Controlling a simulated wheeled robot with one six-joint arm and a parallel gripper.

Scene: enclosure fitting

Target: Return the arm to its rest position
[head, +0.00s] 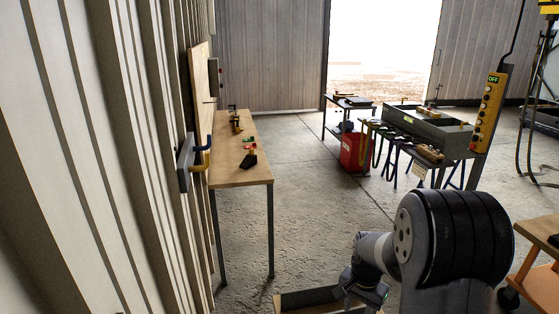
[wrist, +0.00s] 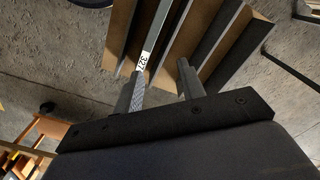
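My gripper (head: 362,290) hangs low at the bottom of the head view, at the end of my bent arm. In the wrist view my gripper (wrist: 162,68) has its two fingers apart, with nothing seen between them. In the head view an open container (head: 308,297) is partly visible beside my gripper, cut off by the frame edge.
A wooden workbench (head: 240,172) with small tools stands along the left wall. A dark table (head: 452,146) with grey trays and hanging cables stands at the right, near a red canister (head: 354,151). An orange-framed cart (head: 538,284) is at lower right. The concrete floor between is clear.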

